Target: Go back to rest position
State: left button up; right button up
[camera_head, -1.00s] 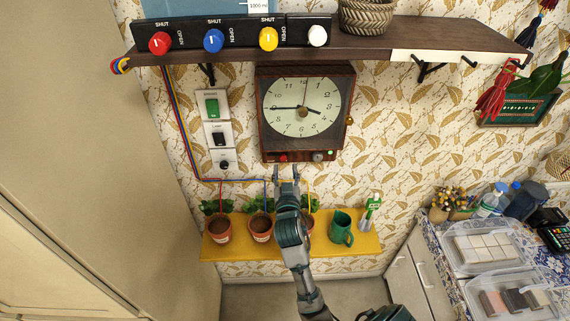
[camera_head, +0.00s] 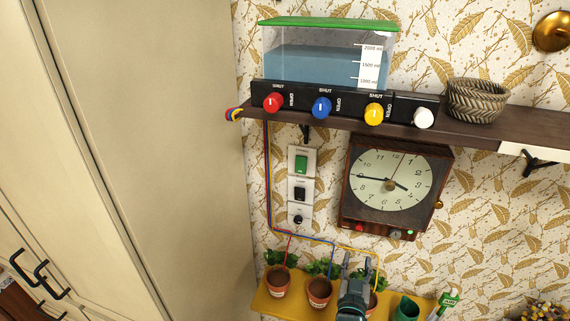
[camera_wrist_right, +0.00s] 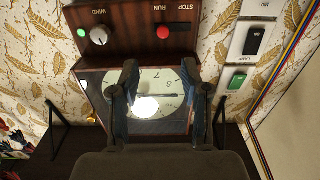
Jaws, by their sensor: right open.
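My right gripper (camera_head: 358,264) is open and empty at the bottom of the head view, in front of the potted plants and below the clock. In the right wrist view my right gripper (camera_wrist_right: 166,88) shows its two fingers apart, with the clock face between them and nothing held. The wall clock (camera_head: 390,183) hangs under the shelf in a dark wooden case. The clock also shows upside down in the right wrist view (camera_wrist_right: 130,28), with its wind knob and red run/stop control. My left gripper is not in view.
A dark shelf (camera_head: 520,127) holds a water tank (camera_head: 315,65) with red, blue, yellow and white knobs, and a woven basket (camera_head: 477,100). Wall switches (camera_head: 300,187) are left of the clock. A yellow shelf (camera_head: 270,303) holds plant pots (camera_head: 319,292) and a green mug (camera_head: 406,309).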

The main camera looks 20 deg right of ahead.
jog(key=s+a+f+n+g+y, duration=0.2)
jog(key=s+a+f+g+y, duration=0.15)
jog(key=f, duration=0.65)
jog(key=s+a+f+n+g+y, duration=0.2)
jog(key=s+a+f+n+y, duration=0.15)
jog(key=f, duration=0.55)
jog(key=s+a+f+n+g+y, duration=0.1)
jog(key=s+a+f+g, duration=0.15)
jog(key=s+f, duration=0.45)
jog(key=s+a+f+n+g+y, duration=0.2)
jog(key=s+f+g, duration=0.25)
jog(key=s, duration=0.55)
jog(key=s+f+x, duration=0.1)
jog(key=s+x, duration=0.2)
jog(key=x, duration=0.9)
jog(key=s+d+x, duration=0.1)
jog(key=s+x, duration=0.2)
jog(key=x, duration=0.9)
jog(key=s+d+f+g, duration=0.1)
jog(key=s+d+f, duration=0.2)
jog(key=s+f, duration=1.5)
jog(key=shift+g, duration=0.35)
jog(key=shift+f, duration=0.15)
